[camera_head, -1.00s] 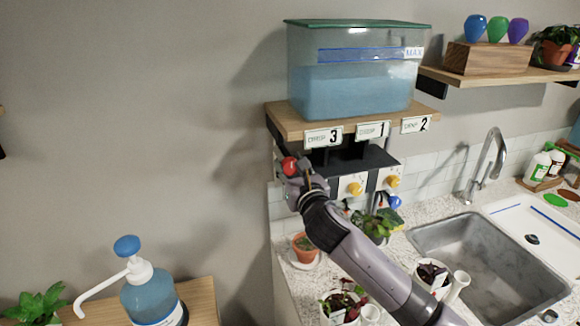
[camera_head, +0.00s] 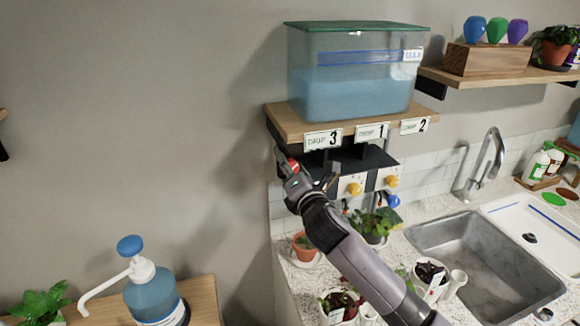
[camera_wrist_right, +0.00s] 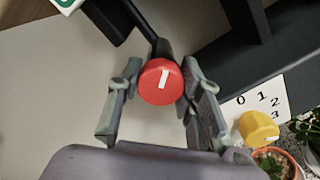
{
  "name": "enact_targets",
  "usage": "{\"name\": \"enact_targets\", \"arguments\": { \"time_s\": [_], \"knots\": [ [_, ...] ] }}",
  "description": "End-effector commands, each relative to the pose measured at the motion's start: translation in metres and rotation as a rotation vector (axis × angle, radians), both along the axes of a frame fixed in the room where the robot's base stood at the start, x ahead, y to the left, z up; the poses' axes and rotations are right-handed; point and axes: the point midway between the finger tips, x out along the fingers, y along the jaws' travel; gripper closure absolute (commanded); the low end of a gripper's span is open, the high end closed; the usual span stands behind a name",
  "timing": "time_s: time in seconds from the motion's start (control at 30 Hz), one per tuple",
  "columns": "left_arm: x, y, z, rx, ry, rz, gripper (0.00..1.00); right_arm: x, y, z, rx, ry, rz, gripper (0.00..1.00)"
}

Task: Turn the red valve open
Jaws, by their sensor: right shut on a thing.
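The red valve (camera_head: 292,166) is a round knob below the DRIP 3 sign, under the left end of the tank shelf. In the right wrist view the red valve (camera_wrist_right: 160,82) shows its face, with a short white mark running nearly upright. My right gripper (camera_head: 306,168) is at the valve, with one finger on each side of the knob. In the wrist view the fingers of my right gripper (camera_wrist_right: 161,68) are shut on it. The fingers partly hide the knob in the head view. My left gripper is not in view.
Two yellow knobs (camera_head: 354,187) (camera_head: 391,182) sit right of the valve. A tank of blue liquid (camera_head: 350,92) stands on the wooden shelf (camera_head: 285,122) above. Potted plants (camera_head: 372,226) stand below, near the sink (camera_head: 480,262). A pump bottle (camera_head: 152,293) is at lower left.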

Motion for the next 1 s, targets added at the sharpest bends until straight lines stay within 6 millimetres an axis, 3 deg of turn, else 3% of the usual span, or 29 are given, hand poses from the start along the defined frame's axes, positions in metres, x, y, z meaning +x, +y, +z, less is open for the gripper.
{"name": "enact_targets", "arguments": {
  "time_s": [0.6, 1.0],
  "knots": [
    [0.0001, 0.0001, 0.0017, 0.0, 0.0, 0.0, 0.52, 0.0001, -0.0004, -0.0019, 0.512, 0.169, -0.002, 0.94],
    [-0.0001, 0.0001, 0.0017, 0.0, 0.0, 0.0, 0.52, 0.0001, -0.0002, -0.0022, 0.667, 0.22, -0.002, 0.94]
  ]
}}
